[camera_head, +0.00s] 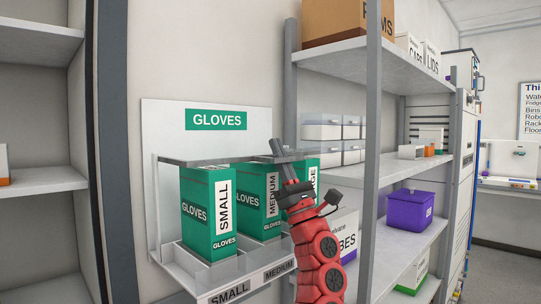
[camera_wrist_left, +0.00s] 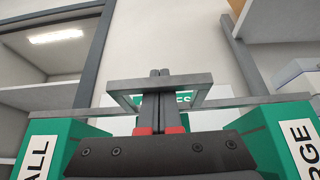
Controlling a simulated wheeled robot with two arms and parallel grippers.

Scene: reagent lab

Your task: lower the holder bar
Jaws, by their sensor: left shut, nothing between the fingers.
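The holder bar (camera_head: 205,160) is a thin grey bar lying across the top of the wall glove holder (camera_head: 152,120), above the green glove boxes. My left gripper (camera_head: 279,150), on a red arm, has its two dark fingers pressed together at the bar's right part, over the MEDIUM box (camera_head: 257,200). In the left wrist view the shut fingers (camera_wrist_left: 160,75) overlap a grey frame-shaped part of the bar (camera_wrist_left: 120,87); their tips show just above its edge. I cannot tell whether they touch it. My right gripper is not in view.
The SMALL box (camera_head: 198,215) stands left in the holder's clear tray, and a third box (camera_head: 312,172) is partly hidden behind my gripper. A grey shelf unit (camera_head: 373,130) with bins and a purple box (camera_head: 409,209) stands close on the right.

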